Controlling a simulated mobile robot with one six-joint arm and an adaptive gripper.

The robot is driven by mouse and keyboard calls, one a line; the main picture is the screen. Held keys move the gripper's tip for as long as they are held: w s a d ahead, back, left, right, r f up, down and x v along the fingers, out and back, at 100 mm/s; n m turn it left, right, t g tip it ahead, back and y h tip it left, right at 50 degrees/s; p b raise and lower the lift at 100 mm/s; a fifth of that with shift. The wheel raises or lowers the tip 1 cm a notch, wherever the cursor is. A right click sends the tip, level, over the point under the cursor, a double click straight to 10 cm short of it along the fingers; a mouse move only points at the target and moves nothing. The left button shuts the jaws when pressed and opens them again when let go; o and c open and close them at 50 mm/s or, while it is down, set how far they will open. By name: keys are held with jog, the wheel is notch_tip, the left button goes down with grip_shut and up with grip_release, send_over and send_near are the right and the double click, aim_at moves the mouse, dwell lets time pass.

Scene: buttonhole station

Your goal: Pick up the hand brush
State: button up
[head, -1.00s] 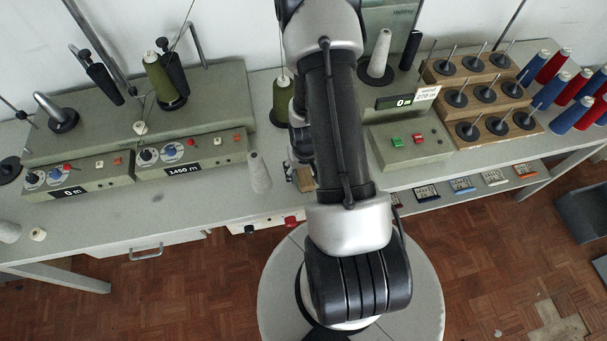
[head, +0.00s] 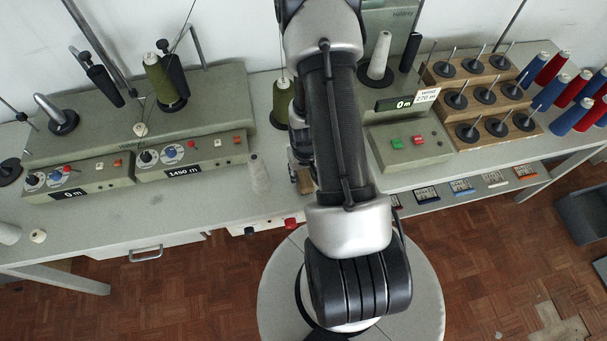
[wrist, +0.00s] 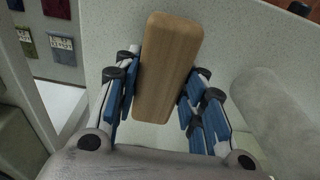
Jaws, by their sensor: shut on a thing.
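The hand brush shows in the wrist view as a plain wooden block (wrist: 165,70), standing lengthwise and slightly tilted between the blue finger pads. My gripper (wrist: 160,88) is shut on it, with pads against both long sides. In the head view my arm hides most of the gripper (head: 297,162). A small wooden part of the brush (head: 305,182) shows just left of my arm, near the table's front edge. The bristles cannot be made out, and I cannot tell whether the brush touches the table.
A pale grey cone (head: 259,174) stands close left of the gripper; it is large at right in the wrist view (wrist: 275,115). Winder units (head: 190,152) fill the left, a button box (head: 410,143) and wooden spool rack (head: 480,95) the right.

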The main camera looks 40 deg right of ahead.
aim_at(301, 172)
jog(key=shift+r, duration=0.1)
notch_tip(301, 172, up, 20)
jog(key=p, duration=1.5)
jog(key=shift+p, duration=0.3)
jog(key=shift+w, duration=0.1)
jog(key=w+a+n+b, duration=0.3)
jog(key=w+a+b, duration=0.2)
jog(key=a, duration=0.5)
jog(key=w+a+n+b, duration=0.3)
jog(key=w+a+b, duration=0.2)
jog(key=a+b, duration=0.4)
jog(key=shift+a+y+b, duration=0.4)
jog(key=shift+a, duration=0.35)
